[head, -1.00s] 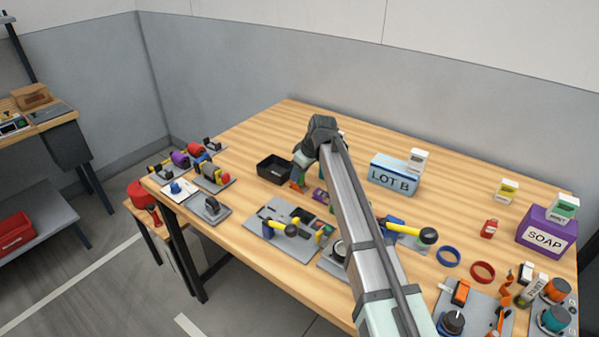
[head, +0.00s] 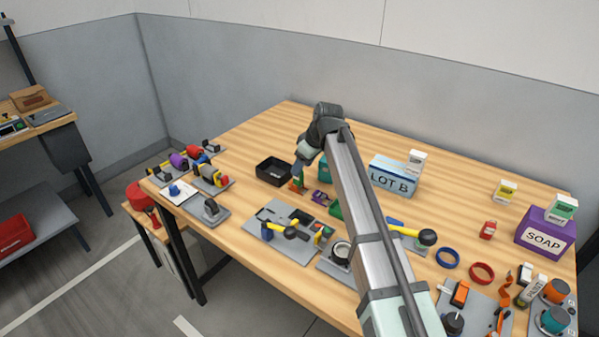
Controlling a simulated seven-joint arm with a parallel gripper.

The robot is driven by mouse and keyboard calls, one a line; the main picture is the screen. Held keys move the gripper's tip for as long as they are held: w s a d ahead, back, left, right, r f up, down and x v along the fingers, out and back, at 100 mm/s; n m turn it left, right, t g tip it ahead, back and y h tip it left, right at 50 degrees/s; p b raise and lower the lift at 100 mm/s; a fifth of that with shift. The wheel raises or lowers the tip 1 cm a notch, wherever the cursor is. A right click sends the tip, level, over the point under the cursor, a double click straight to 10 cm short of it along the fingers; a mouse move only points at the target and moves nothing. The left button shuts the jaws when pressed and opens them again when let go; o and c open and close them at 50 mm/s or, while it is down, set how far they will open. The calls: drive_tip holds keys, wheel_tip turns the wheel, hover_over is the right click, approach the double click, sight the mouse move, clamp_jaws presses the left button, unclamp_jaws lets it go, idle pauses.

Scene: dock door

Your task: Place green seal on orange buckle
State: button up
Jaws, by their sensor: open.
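A small orange piece with green beside or on it, which looks like the orange buckle (head: 300,187) and green seal (head: 301,178), stands on the table right of the black tray. They are too small to tell whether the green rests on the orange or only next to it. My gripper (head: 297,176) is open, pointing down at this pair, with its fingertips right at or just above it. Whether the fingers touch it cannot be told.
The black tray (head: 273,168) is close on the left. A purple piece (head: 321,197), a teal item (head: 323,168) and a green item (head: 336,210) lie near my arm. The LOT B box (head: 393,177) stands right. A grey board with tools (head: 277,245) lies in front.

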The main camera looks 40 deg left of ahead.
drive_tip(key=v, duration=0.7)
drive_tip(key=shift+d, duration=0.1)
